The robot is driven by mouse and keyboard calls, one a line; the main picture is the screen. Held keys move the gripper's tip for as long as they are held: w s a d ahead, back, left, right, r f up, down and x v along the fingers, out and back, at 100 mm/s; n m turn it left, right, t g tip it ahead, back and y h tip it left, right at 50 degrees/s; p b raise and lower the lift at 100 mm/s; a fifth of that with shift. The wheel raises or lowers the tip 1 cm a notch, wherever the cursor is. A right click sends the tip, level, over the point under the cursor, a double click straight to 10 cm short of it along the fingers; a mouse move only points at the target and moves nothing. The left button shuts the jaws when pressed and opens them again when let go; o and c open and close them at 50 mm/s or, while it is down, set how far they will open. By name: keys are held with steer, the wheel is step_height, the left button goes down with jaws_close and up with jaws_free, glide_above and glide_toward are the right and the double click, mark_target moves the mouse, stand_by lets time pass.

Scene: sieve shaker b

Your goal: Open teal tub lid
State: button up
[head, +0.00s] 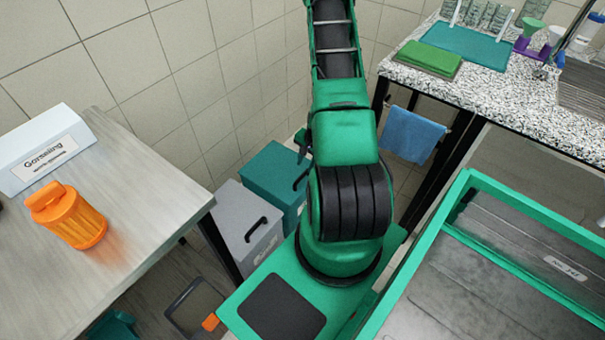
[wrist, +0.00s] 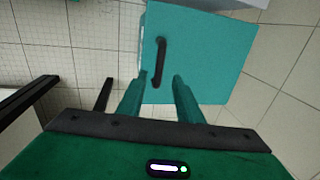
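The teal tub (head: 268,172) stands on the floor against the tiled wall, partly hidden behind my arm in the head view. In the wrist view its flat teal lid (wrist: 210,55) fills the upper middle and looks shut. A black bar handle (wrist: 161,60) runs along the lid near its left edge. My gripper (wrist: 159,82) is open, with its two teal fingers apart. The near end of the handle appears between the fingertips; I cannot tell how far above it they are. My gripper is mostly hidden by my arm in the head view.
A grey tub (head: 245,222) with a black handle stands beside the teal one. A metal table (head: 150,215) with an orange jar (head: 70,218) is at left. A speckled counter (head: 480,100) with a hanging blue towel (head: 411,135) is at right.

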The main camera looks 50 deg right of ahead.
mark_target(302, 176)
steer(key=f, duration=0.2)
steer(key=w+f, duration=0.1)
steer(key=f, duration=0.4)
steer(key=shift+w+a+f, duration=0.1)
steer(key=shift+w+f, duration=0.15)
steer(key=shift+f, duration=0.15)
